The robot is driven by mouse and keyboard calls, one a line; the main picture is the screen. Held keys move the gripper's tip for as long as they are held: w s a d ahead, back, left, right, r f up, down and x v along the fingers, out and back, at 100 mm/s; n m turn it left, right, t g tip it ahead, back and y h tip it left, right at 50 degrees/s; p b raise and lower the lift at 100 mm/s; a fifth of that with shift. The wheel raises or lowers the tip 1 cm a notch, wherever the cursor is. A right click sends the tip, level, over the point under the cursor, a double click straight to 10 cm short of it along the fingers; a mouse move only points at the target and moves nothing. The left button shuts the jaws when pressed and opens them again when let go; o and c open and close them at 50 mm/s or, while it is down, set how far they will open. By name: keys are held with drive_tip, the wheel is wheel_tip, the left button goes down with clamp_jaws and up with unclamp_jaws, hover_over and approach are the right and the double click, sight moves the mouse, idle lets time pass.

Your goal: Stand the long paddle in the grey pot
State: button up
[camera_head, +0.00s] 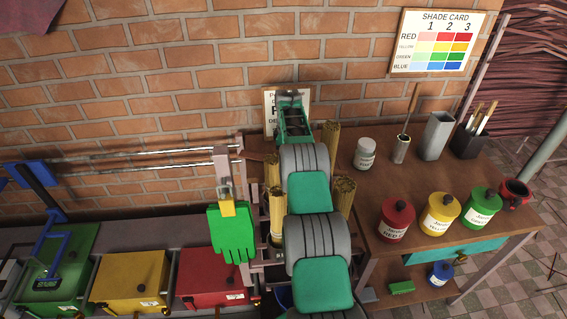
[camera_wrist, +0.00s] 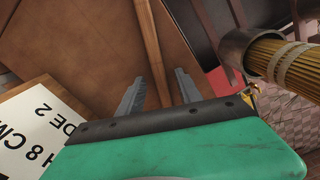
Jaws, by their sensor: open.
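A long, thin wooden piece (camera_wrist: 150,40), which looks like the paddle, lies over the brown surface in the wrist view. My gripper (camera_wrist: 160,75) is open, with one grey finger on each side of the wooden piece and apart from it. The piece's near end is hidden behind my green gripper housing. In the head view my arm hides the fingers and the space beneath them. A tall, square grey pot (camera_head: 437,136) stands upright at the back of the brown table, right of my arm. It looks empty.
Left of the grey pot are a small cup (camera_head: 400,150) holding a dark stick and a lidded jar (camera_head: 365,153). Right of it is a dark brush holder (camera_head: 469,141). Red, yellow and green jars (camera_head: 440,214) stand in front. Incense bundles (camera_head: 341,192) flank my arm.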

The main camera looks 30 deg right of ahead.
clamp_jaws()
idle(0.4)
